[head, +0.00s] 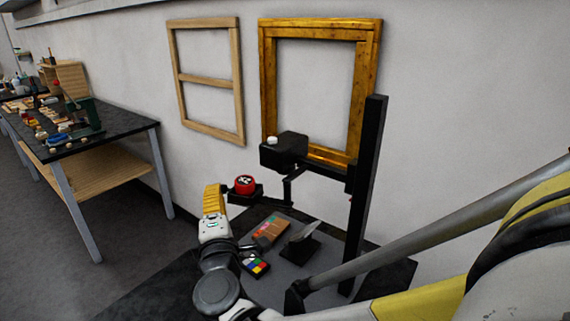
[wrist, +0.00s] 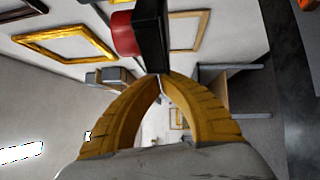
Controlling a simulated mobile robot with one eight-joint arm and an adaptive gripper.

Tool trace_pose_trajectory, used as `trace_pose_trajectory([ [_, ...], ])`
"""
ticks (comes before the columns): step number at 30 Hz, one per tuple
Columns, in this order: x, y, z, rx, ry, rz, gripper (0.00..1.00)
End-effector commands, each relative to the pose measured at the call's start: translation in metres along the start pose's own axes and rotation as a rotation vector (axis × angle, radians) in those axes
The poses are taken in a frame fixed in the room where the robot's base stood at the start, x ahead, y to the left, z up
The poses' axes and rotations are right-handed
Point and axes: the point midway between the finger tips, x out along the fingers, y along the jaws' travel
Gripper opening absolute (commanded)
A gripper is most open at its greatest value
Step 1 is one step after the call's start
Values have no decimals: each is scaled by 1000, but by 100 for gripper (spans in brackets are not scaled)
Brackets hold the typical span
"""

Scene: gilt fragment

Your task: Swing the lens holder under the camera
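The lens holder (head: 240,197) is a black bracket carrying a red round lens mount (head: 245,184). It sits out to the left of the black camera box (head: 285,150) on the black upright post (head: 366,185), not directly under it. In the wrist view the black holder (wrist: 153,35) and red mount (wrist: 123,35) are just beyond my fingertips. My gripper (head: 214,187) has yellow fingers, just left of the holder. In the wrist view my gripper (wrist: 161,78) has its tips together at the holder's near end. Whether a thin part is pinched between them is hidden.
A dark stand table (head: 120,305) holds a colour card (head: 255,265), a painted fragment (head: 270,230) and a small tilted dark plate (head: 299,245). A gold frame (head: 268,80) and a wooden frame (head: 205,130) hang behind. A cluttered workbench (head: 110,135) stands left.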

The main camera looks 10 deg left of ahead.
Motion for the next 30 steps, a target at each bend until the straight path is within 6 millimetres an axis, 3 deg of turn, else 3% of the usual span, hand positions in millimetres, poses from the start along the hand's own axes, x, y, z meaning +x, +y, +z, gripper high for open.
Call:
trace_pose_trajectory([
  [13, 18, -3, 7, -13, -117, -13, 0],
  [30, 54, -10, 34, -43, -400, -43, 0],
])
